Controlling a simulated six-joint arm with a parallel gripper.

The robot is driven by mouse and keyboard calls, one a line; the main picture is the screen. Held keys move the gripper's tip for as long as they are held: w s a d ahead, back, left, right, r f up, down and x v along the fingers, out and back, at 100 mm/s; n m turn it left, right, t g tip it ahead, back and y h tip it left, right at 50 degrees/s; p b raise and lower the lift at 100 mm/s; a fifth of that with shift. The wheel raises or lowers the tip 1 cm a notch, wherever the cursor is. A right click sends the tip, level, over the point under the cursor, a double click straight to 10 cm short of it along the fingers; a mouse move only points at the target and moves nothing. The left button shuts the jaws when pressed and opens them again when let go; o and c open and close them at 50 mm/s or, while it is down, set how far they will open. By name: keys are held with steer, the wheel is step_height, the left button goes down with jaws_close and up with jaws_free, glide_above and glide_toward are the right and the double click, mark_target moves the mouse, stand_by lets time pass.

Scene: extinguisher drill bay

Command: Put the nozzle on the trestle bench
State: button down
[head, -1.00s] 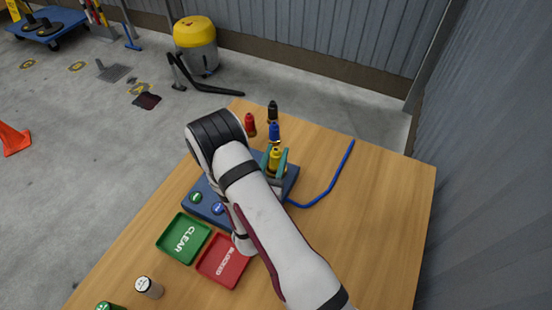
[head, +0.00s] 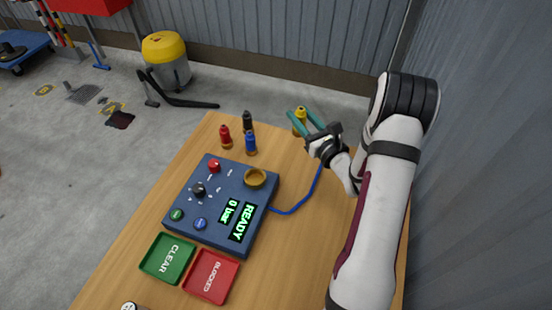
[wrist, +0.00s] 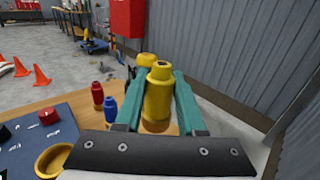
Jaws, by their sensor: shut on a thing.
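The yellow nozzle (head: 300,121) is upright between the teal fingers of my gripper (head: 306,121), which is shut on it. In the wrist view the nozzle (wrist: 158,98) fills the space between the fingertips. It shows near the back edge of the wooden trestle bench (head: 300,235), right of the other nozzles. I cannot tell whether its base touches the bench top. A red nozzle (head: 225,138), a black nozzle (head: 247,122) and a blue nozzle (head: 250,143) stand together on the bench at the back left.
The blue test console (head: 190,222) has an empty brass socket (head: 255,179) and a screen reading READY, 0 bar. A blue hose (head: 292,211) curves right from it. A green CLEAR tray (head: 165,257) and a red BLOCKED tray (head: 211,277) lie in front. A grey wall stands right.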

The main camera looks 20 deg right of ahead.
steer(key=s+d+f+n+y, duration=0.2)
steer(key=s, duration=0.2)
steer(key=shift+w+a+f, duration=1.15)
steer(key=shift+w+f, duration=0.15)
steer(key=shift+f, duration=0.45)
steer(key=shift+w+a+f, duration=1.2)
steer(key=shift+w+f, duration=0.05)
steer(key=shift+f, duration=0.55)
steer(key=shift+w+a+f, duration=1.15)
steer(key=shift+w+f, duration=0.15)
steer(key=shift+f, duration=0.45)
steer(key=shift+f, duration=0.1)
steer(key=c, duration=0.5)
jaws_free()
